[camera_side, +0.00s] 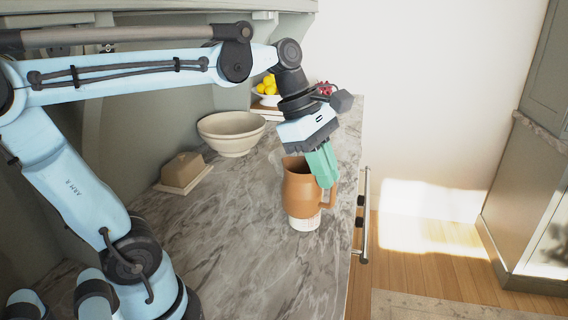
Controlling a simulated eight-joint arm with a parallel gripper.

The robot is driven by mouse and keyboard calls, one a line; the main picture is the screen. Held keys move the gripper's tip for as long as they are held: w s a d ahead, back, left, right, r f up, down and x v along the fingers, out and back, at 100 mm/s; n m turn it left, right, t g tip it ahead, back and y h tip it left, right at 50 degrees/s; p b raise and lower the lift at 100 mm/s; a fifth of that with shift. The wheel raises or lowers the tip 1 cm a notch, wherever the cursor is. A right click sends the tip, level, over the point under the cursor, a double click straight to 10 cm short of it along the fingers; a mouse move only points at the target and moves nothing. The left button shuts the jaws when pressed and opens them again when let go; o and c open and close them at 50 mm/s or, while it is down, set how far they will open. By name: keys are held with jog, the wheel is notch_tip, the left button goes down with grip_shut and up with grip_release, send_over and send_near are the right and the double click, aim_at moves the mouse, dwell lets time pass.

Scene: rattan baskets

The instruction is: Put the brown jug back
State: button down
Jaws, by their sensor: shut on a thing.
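The brown jug (299,195) is upright near the right edge of the marble counter, with its handle on the right side. My gripper (323,168) comes down from above with green fingers and is shut on the jug at its upper right, by the rim and handle. A pale, round, light-coloured thing (304,222) shows directly under the jug; most of it is hidden. I cannot tell whether the jug rests on it or is held just above it.
A cream bowl (231,138) and a beige butter dish (183,172) stand at the back left. A bowl of lemons (268,88) stands farther back, with red fruit (325,89) nearby. A metal rail (365,215) runs along the counter's right edge. The marble counter (235,250) in front is clear.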

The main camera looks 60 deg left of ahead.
jog(key=s+d+f+n+t+y, duration=0.1)
jog(key=s+d+f+n, duration=0.15)
jog(key=s, duration=0.25)
jog(key=s+d+f+n, duration=0.1)
jog(key=s+d+n, duration=0.1)
jog(key=s+d, duration=0.3)
jog(key=w+a+f, duration=0.4)
jog(key=a+f, duration=0.7)
jog(key=shift+a, duration=0.4)
dwell(0.4)
jog(key=c, duration=1.2)
grip_release()
jog(key=shift+f, duration=0.1)
